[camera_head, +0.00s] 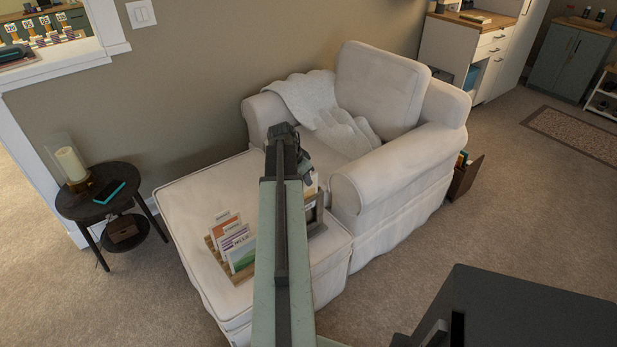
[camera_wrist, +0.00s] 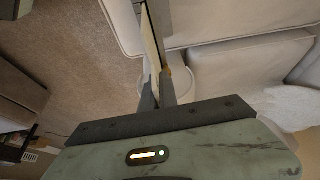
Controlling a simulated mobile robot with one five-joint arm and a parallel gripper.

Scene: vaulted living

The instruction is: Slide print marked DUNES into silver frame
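The silver frame (camera_head: 316,213) stands upright on the ottoman, just right of my arm, which hides part of it. Its grey edge (camera_wrist: 163,14) shows at the top of the wrist view. My gripper (camera_wrist: 158,82) appears shut on a thin pale print (camera_wrist: 151,45), seen edge-on between the fingers and running beside the frame edge. A pale bit of the print (camera_head: 311,184) shows just above the frame in the head view. Its marking is not visible, and I cannot tell whether its edge is inside the frame.
A wooden rack (camera_head: 213,251) with several upright prints stands on the white ottoman (camera_head: 185,200), left of my arm. A white armchair (camera_head: 380,85) stands behind. A dark round side table (camera_head: 80,209) with a candle and teal-edged item is at left.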

